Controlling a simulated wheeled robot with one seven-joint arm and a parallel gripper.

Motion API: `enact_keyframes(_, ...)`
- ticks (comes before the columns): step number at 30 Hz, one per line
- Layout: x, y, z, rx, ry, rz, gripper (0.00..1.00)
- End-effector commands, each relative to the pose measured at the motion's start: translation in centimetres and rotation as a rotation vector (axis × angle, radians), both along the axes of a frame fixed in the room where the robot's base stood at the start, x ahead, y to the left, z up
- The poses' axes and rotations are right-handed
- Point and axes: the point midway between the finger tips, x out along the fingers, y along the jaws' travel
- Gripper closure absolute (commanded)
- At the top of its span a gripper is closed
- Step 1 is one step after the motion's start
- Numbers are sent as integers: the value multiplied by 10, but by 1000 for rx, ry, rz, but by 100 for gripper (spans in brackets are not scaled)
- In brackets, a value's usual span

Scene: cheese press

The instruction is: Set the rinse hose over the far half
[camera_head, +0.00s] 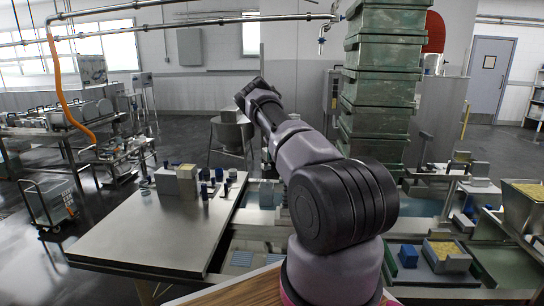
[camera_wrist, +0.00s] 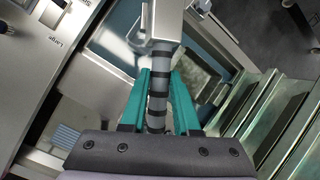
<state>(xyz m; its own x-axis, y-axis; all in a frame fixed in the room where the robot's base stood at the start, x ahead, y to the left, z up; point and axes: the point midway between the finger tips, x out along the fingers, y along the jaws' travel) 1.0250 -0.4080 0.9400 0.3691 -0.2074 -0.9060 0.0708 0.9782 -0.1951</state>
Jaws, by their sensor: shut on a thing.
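My gripper (camera_wrist: 161,82) shows in the wrist view. Its two teal fingers are closed on a grey tube with black bands, which I take to be the rinse hose (camera_wrist: 159,62). The hose runs upward in the picture to a pale metal fitting (camera_wrist: 166,18) with a bent end. Beyond it lies a steel-rimmed basin (camera_wrist: 102,62) with a bluish inside, partly covered by the hose and fingers. I cannot tell which half the hose end is over. In the head view my arm hides the gripper and the hose.
A tall stack of green crates (camera_head: 382,58) stands close behind my arm; ribbed green sides (camera_wrist: 275,110) fill the wrist view's right. A steel table (camera_head: 150,235) with blocks and small blue items lies to the left. A tray with a mould (camera_head: 445,256) is at right.

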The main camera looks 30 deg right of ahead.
Motion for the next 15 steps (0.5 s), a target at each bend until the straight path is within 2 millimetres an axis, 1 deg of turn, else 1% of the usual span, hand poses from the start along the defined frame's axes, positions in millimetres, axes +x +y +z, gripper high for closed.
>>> enact_keyframes(7, -1, 0, 0, 0, 1, 0, 100)
enact_keyframes(8, -1, 0, 0, 0, 1, 0, 59)
enact_keyframes(9, -1, 0, 0, 0, 1, 0, 44)
enact_keyframes(10, -1, 0, 0, 0, 1, 0, 41)
enact_keyframes(15, 0, 0, 0, 0, 1, 1, 41)
